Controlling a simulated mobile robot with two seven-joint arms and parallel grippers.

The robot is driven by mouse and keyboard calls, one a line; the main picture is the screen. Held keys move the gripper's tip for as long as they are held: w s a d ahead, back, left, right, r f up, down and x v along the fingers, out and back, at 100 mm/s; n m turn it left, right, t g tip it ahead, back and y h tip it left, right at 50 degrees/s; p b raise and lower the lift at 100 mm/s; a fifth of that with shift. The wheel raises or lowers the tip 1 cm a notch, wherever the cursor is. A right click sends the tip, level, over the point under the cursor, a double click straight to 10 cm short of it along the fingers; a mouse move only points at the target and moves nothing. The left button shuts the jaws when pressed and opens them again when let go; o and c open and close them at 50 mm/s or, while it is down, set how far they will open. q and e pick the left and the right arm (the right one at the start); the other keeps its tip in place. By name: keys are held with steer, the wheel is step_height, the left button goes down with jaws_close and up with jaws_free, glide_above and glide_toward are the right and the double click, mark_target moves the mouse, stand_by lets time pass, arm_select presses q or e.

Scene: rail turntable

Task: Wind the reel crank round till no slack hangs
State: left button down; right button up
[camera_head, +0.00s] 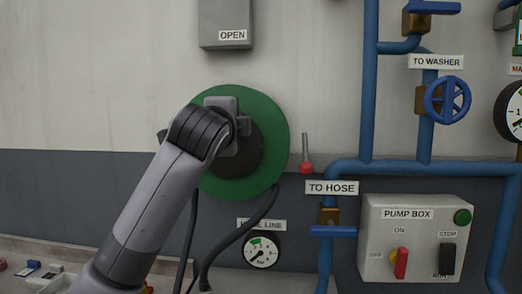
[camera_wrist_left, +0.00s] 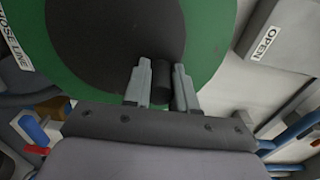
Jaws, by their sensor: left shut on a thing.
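The reel (camera_head: 275,125) is a green disc with a black hub, mounted on the wall left of the pipes. My left arm reaches up to it and covers part of its face. In the left wrist view, my left gripper (camera_wrist_left: 160,78) is shut on the black crank handle (camera_wrist_left: 160,86), with one finger on each side, in front of the reel (camera_wrist_left: 215,30). A black hose (camera_head: 238,238) hangs from the lower right of the reel in a slack curve, and a dark strand hangs beside my forearm. My right gripper is in neither view.
A grey box labelled OPEN (camera_head: 225,20) hangs above the reel. A red-ended lever (camera_head: 306,166), blue pipes (camera_head: 369,100) and the pump box (camera_head: 415,240) are to the right. A gauge (camera_head: 261,251) sits below. Small objects lie at the lower left.

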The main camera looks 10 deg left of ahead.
arm_select(q)
steer(key=shift+a+r, duration=0.25)
steer(key=shift+a, duration=0.15)
steer(key=shift+a, duration=0.65)
steer(key=shift+a, duration=0.1)
steer(key=shift+a+f, duration=0.15)
steer(key=shift+a, duration=0.4)
steer(key=shift+f, duration=0.1)
steer(key=shift+a+f, duration=0.35)
steer(key=shift+a, duration=0.25)
